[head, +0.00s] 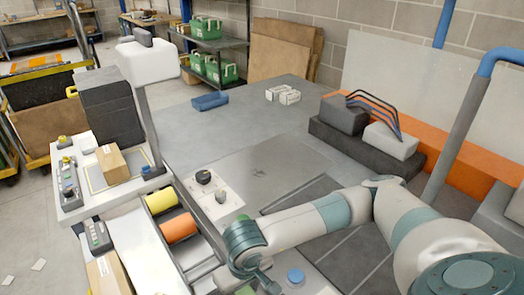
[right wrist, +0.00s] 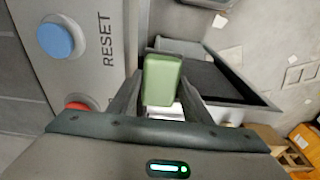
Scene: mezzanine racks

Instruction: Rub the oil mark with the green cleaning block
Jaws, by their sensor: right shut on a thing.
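The green cleaning block (right wrist: 162,80) is held upright between the two fingers of my right gripper (right wrist: 160,98) in the right wrist view. The gripper is shut on it. In the head view my right gripper (head: 262,284) is at the bottom edge, and a bit of green (head: 245,290) shows beside it. A small dark smudge (head: 259,172), which looks like the oil mark, lies on the grey worktop beyond and above the gripper, well apart from it. My left gripper is not in view.
A blue button (right wrist: 56,40) marked RESET and a red button (right wrist: 78,105) are beside the gripper. A blue tray (head: 210,101) lies farther back. The worktop around the smudge is clear.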

